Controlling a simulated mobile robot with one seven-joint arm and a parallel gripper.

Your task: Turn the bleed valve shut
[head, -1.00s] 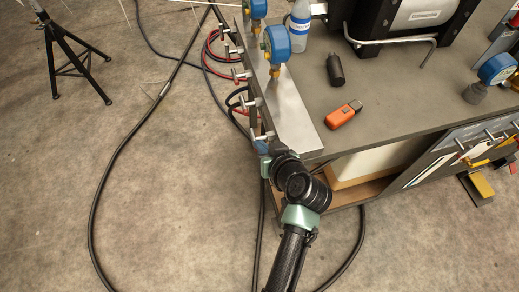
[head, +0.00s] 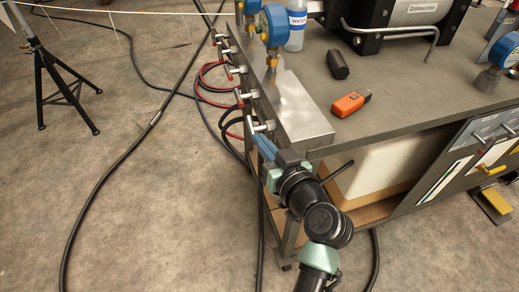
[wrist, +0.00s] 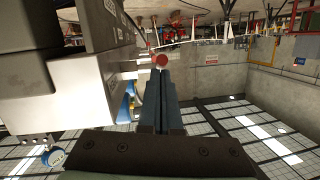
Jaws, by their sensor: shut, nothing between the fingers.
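A row of valves with metal T-handles lines the left side of the metal manifold block (head: 285,100) at the bench edge. No readable label shows which is the bleed valve. The nearest valve (head: 262,126) is right by my gripper (head: 262,143). My gripper's fingers are shut and empty, pointing up along the block's side; whether they touch the handle I cannot tell. In the wrist view the closed fingers (wrist: 163,95) run beside the pale block (wrist: 85,95). A red round end (wrist: 161,60) shows just beyond their tips.
Blue gauges (head: 274,27) stand on the block. A water bottle (head: 297,25), a black cylinder (head: 337,64) and an orange device (head: 350,103) are on the bench (head: 400,85). Red and black hoses (head: 205,85) hang left of the valves. A black tripod stand (head: 62,85) is at the left.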

